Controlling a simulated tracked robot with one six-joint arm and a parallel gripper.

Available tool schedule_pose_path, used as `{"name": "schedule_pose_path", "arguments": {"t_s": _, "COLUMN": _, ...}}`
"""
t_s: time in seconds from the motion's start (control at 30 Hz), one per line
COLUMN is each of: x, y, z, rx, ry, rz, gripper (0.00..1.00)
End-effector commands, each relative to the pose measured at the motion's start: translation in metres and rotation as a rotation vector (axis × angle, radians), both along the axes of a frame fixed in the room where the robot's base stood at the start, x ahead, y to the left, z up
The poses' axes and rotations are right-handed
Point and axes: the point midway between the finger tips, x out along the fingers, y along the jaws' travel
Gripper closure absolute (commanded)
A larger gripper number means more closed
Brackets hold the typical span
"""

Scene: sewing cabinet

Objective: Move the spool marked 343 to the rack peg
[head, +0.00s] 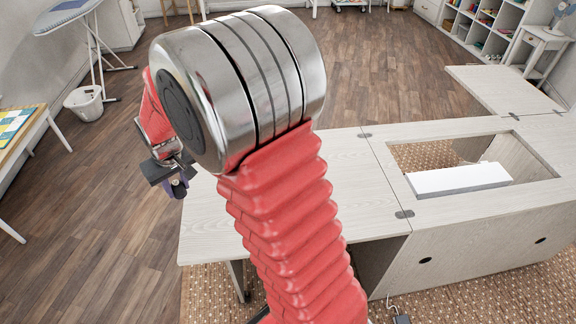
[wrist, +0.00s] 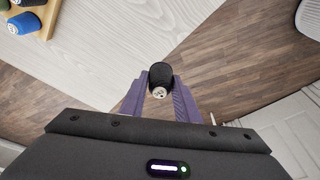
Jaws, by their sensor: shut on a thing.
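My gripper (wrist: 160,90) is shut on a black spool (wrist: 160,72) and holds it up between its purple fingertips. The spool's pale end with a dark mark faces the wrist camera; the mark is too small to read. In the head view my gripper (head: 177,188) hangs at the left, just off the left edge of the cabinet top, and the spool cannot be made out there. A wooden rack or stand (wrist: 48,22) shows in the wrist view's top left corner, partly cut off. The rack peg cannot be made out.
A blue spool (wrist: 22,23) and a dark green one at the rack lie in the wrist view's corner. Wood floor (head: 110,220) lies left.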

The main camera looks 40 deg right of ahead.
Motion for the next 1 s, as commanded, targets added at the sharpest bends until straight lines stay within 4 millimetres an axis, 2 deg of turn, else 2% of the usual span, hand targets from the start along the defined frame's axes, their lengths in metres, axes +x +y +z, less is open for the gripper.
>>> {"name": "schedule_pose_path", "arguments": {"t_s": 0.17, "x": -0.01, "y": -0.037, "z": 0.003, "rx": -0.001, "ry": 0.002, "rz": -0.027, "gripper": 0.92}}
{"name": "schedule_pose_path", "arguments": {"t_s": 0.37, "x": -0.034, "y": -0.096, "z": 0.006, "rx": 0.0, "ry": 0.007, "rz": -0.067, "gripper": 0.92}}
{"name": "schedule_pose_path", "arguments": {"t_s": 0.7, "x": -0.089, "y": -0.185, "z": 0.011, "rx": 0.001, "ry": 0.008, "rz": -0.132, "gripper": 0.92}}
{"name": "schedule_pose_path", "arguments": {"t_s": 1.0, "x": -0.145, "y": -0.247, "z": 0.015, "rx": 0.0, "ry": 0.003, "rz": -0.186, "gripper": 0.92}}
